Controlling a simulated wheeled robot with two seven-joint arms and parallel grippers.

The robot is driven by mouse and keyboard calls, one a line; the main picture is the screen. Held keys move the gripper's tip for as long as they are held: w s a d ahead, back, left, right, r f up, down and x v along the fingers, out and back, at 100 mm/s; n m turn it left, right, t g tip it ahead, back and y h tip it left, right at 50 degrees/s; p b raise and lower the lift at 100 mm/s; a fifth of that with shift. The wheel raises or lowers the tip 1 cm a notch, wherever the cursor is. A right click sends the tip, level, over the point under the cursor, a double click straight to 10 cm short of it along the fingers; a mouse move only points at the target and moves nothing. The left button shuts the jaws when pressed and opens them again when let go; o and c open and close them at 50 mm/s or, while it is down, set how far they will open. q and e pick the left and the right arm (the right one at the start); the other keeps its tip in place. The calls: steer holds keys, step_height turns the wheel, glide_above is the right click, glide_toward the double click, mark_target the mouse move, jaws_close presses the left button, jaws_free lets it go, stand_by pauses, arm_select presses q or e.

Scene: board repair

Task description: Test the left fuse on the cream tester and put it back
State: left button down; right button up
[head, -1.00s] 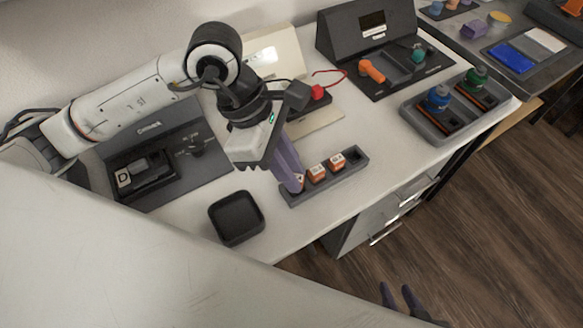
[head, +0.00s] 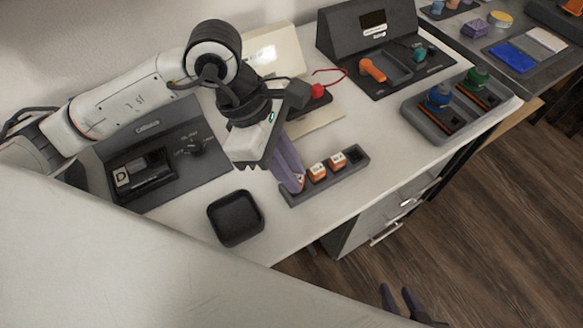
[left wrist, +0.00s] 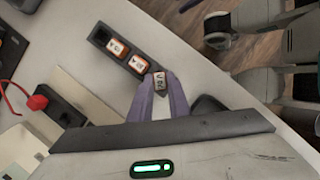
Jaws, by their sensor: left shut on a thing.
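A dark rack (head: 325,187) holds a row of orange fuses with white labels. The left fuse (left wrist: 159,83) is between the fingers of my left gripper (head: 296,183), which is shut on it at the near-left end of the rack; the fingers hide most of it in the head view. The middle fuse (head: 317,170) and right fuse (head: 337,160) sit in slots beside it. The slot at the far right end is empty. The cream tester (head: 277,55) stands behind my left arm, partly hidden. My right gripper (head: 399,298) is at the bottom, fingers apart and empty.
A black tray (head: 236,218) stands left of the rack. A dark unit marked D (head: 142,178) is further left. A red clip with a wire (head: 318,91) lies by the tester. A grey tray (head: 425,125) with blue and green knobs is at the right.

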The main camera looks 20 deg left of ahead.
arm_select(q)
steer(key=shift+f+b, duration=0.45)
steer(key=shift+b, duration=0.05)
stand_by(0.4)
steer(key=c, duration=1.6)
jaws_free()
steer(key=shift+o, duration=0.3)
steer(key=shift+o, duration=1.2)
steer(key=shift+r, duration=0.2)
steer(key=shift+r+p, duration=0.65)
steer(key=shift+r, duration=0.65)
steer(key=shift+r, duration=0.2)
